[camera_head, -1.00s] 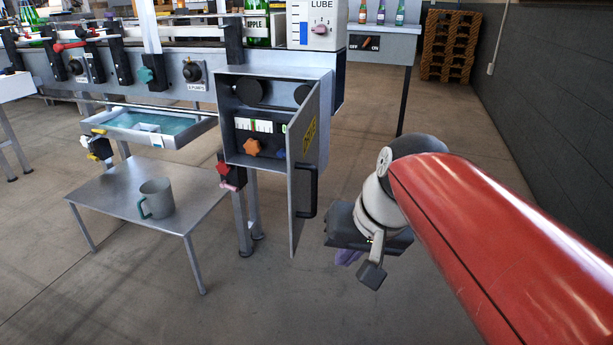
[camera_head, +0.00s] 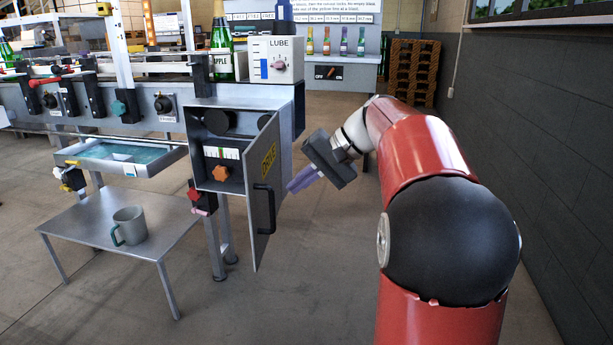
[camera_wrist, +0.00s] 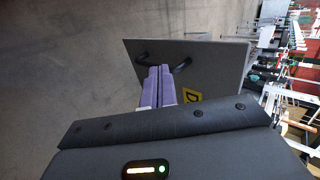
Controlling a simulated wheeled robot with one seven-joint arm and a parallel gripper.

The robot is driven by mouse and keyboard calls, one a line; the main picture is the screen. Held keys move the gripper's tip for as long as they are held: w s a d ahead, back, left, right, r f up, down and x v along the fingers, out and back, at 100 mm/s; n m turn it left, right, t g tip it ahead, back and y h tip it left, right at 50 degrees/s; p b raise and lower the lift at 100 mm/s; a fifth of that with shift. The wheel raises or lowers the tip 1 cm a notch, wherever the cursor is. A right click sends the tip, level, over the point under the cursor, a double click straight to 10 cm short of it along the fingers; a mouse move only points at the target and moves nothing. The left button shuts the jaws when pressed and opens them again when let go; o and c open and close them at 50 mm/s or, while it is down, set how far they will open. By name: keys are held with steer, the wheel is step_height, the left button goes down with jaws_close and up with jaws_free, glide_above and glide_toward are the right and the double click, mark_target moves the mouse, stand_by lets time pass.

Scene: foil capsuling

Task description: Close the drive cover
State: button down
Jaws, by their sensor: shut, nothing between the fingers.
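The drive cover (camera_head: 262,190) is a grey hinged door with a yellow DRIVE label and a black handle (camera_head: 264,206). It stands open, swung out from the front of the grey drive box (camera_head: 250,112), so the dials inside show. My gripper (camera_head: 291,188) is shut, with purple fingers, to the right of the cover on its outer face side. In the wrist view the fingers (camera_wrist: 160,70) point at the cover (camera_wrist: 215,62) and overlap its handle (camera_wrist: 183,65). I cannot tell whether they touch it.
A small metal table (camera_head: 95,220) with a grey mug (camera_head: 130,226) stands at the left front. A blue-green tray (camera_head: 118,154) hangs above it. The LUBE box (camera_head: 277,60) and a green bottle (camera_head: 221,55) are on top of the machine. Floor right of the cover is clear.

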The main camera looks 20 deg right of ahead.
mark_target(251, 204)
steer(key=w+a+f, duration=0.1)
steer(key=a, duration=0.1)
steer(key=w+a+f, duration=0.1)
steer(key=a, duration=0.1)
steer(key=w+a+f, duration=0.1)
steer(key=shift+a+f, duration=0.15)
steer(key=shift+a, duration=0.25)
steer(key=shift+w+a, duration=0.35)
steer(key=shift+a, duration=0.15)
